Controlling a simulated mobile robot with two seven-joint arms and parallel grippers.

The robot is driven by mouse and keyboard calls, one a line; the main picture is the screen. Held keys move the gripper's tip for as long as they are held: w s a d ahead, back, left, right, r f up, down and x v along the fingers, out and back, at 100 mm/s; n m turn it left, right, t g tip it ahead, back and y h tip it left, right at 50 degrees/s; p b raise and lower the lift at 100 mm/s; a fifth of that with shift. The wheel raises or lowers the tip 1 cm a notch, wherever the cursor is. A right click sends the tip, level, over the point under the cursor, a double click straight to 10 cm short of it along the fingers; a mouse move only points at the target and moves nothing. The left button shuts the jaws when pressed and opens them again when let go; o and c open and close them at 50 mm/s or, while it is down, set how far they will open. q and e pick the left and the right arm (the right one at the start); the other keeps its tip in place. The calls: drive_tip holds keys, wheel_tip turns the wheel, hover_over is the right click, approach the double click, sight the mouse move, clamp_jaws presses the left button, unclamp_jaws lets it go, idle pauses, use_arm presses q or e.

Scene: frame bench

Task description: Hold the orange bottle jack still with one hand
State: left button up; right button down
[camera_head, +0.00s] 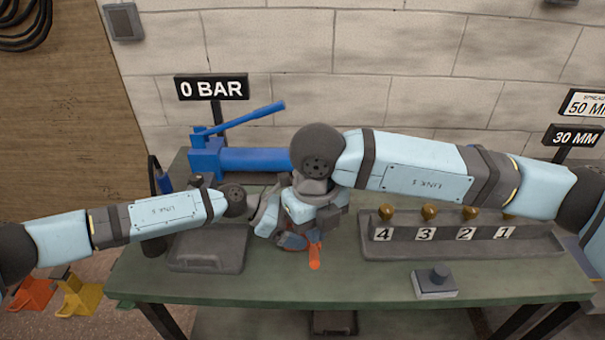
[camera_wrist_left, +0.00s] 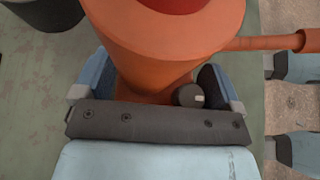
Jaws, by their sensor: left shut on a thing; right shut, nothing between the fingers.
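The orange bottle jack (camera_wrist_left: 165,45) fills the upper middle of the left wrist view, with a red top and an orange lever arm reaching right. My left gripper (camera_wrist_left: 155,88) is shut around its body, one finger on each side. In the head view only a small orange part of the jack (camera_head: 314,254) shows; my arms hide the rest. My right gripper (camera_head: 308,220) is above and close by the jack, shut and empty; its fingertips are hard to make out. I cannot tell whether it touches the jack.
On the green bench (camera_head: 365,293) stand a blue hand pump (camera_head: 250,158), a "0 BAR" sign (camera_head: 211,88), a grey tray (camera_head: 208,252), a numbered rack (camera_head: 455,245) with brass knobs and a small grey block (camera_head: 435,285). The front right of the bench is mostly clear.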

use_arm(q)
drive_tip(key=o, duration=0.4)
drive_tip(key=shift+o, duration=0.2)
